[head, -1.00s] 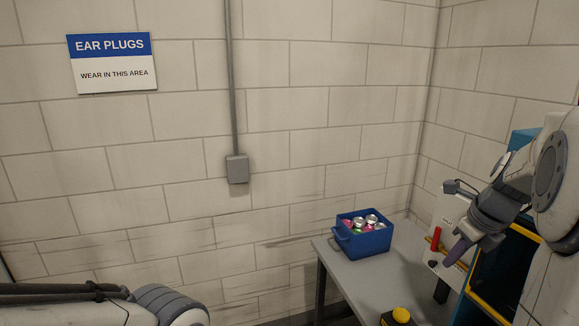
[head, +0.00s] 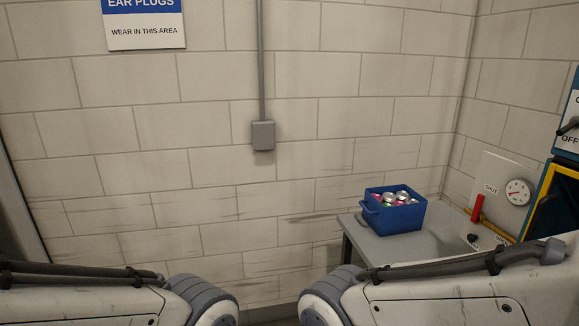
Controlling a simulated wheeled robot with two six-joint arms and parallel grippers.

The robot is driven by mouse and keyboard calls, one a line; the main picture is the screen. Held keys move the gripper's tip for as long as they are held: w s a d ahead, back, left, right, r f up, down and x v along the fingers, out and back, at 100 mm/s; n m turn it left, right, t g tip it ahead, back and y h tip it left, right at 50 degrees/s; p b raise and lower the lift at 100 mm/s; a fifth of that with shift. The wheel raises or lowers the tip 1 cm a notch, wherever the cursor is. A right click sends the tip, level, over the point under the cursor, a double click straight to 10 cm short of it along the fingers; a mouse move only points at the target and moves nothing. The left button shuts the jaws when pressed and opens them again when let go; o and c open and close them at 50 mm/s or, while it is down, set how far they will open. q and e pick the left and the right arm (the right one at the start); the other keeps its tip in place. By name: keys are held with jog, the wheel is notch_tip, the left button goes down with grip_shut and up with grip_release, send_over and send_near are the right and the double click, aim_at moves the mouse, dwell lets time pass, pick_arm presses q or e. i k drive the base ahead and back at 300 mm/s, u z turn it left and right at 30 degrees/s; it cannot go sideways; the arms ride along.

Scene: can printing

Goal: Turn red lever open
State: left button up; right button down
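The red lever (head: 477,208) stands nearly upright on a light panel (head: 505,180) at the right of the head view. Links of both my arms cross the bottom of the picture, the left one from the left and the right one from the right. Neither gripper is in view, so I cannot see their fingers. Nothing of mine is seen touching the lever.
A blue crate (head: 370,215) of cans sits on a grey table (head: 385,246) left of the lever. A round gauge (head: 518,192) is right of the lever. A blue and yellow machine (head: 556,190) stands at the right edge, with an "OFF" switch (head: 567,127).

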aim_at(480, 198)
jog(key=z, duration=0.5)
jog(key=k, duration=1.1)
jog(key=u, duration=0.65)
jog(key=i, duration=1.2)
jog(key=z, duration=0.6)
jog(key=i, duration=0.5)
jog(key=z, duration=0.55)
